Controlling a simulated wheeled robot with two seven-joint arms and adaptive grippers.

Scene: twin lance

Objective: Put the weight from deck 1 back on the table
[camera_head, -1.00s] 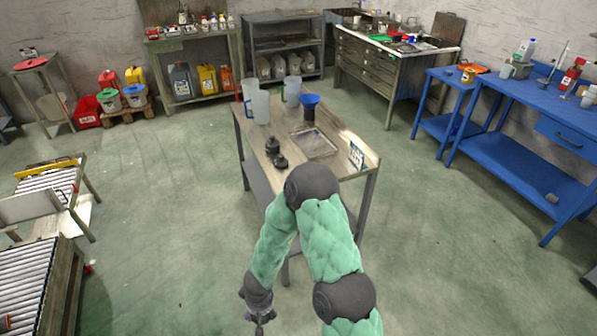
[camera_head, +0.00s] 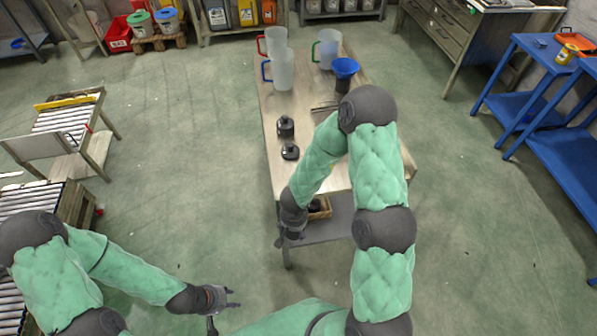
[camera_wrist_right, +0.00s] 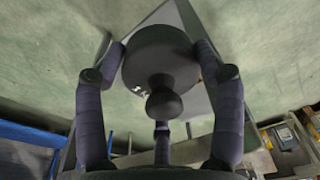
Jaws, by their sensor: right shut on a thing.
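My right gripper (camera_wrist_right: 165,75) is shut on a dark round weight (camera_wrist_right: 160,62) with a ball-shaped knob, seen in the right wrist view. In the head view my right gripper (camera_head: 283,240) is low beside the table's near left edge; the held weight is hard to make out there. Two other dark weights stand on the wooden table (camera_head: 271,105): one further back (camera_head: 286,127) and one nearer (camera_head: 290,152). My left gripper (camera_head: 230,299) is at the lower middle, over the floor, its fingers spread and empty. I cannot tell which thing is deck 1.
Jugs with a red handle (camera_head: 272,40), a blue handle (camera_head: 283,72) and a green handle (camera_head: 328,50) stand at the table's back, near a blue funnel (camera_head: 345,67). My right arm covers the table's right part. Roller conveyors (camera_head: 68,119) stand at left. Open floor lies between.

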